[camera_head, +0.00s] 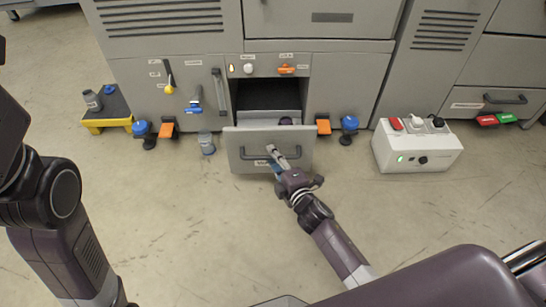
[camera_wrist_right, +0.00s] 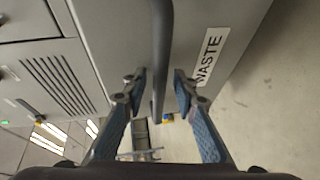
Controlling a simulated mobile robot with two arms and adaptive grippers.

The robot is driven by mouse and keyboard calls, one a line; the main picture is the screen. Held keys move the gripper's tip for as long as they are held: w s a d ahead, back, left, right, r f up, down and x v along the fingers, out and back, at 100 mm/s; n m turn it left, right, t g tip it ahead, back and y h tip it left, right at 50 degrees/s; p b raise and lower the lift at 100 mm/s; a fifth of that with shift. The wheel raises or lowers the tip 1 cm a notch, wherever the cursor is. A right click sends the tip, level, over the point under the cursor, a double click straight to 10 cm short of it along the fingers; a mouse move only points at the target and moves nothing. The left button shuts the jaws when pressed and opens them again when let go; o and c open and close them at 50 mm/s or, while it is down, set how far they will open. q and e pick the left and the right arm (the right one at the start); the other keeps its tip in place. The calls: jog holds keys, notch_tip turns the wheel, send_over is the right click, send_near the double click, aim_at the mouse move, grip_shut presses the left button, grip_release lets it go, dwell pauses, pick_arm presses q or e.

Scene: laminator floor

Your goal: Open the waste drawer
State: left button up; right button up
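The waste drawer (camera_head: 240,165) stands pulled out of the grey machine in the head view, and its dark inside shows behind the front panel. The wrist view shows its WASTE label (camera_wrist_right: 212,56) and its dark bar handle (camera_wrist_right: 160,45). My right gripper (camera_head: 278,157) is at the drawer front, over the handle. In the wrist view, the right gripper's fingers (camera_wrist_right: 158,84) are open on either side of the handle, with a gap on both sides. My left arm shows at the left, but its gripper is out of view.
A grey bottle (camera_head: 206,143) stands on the floor left of the drawer. A white switch box (camera_head: 415,153) stands to the right. Blue knobs (camera_head: 349,123) stick out by the machine's base. A yellow stand (camera_head: 107,123) is far left. Floor before the drawer is otherwise clear.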

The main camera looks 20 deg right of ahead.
jog(key=v, duration=1.2)
dwell(0.5)
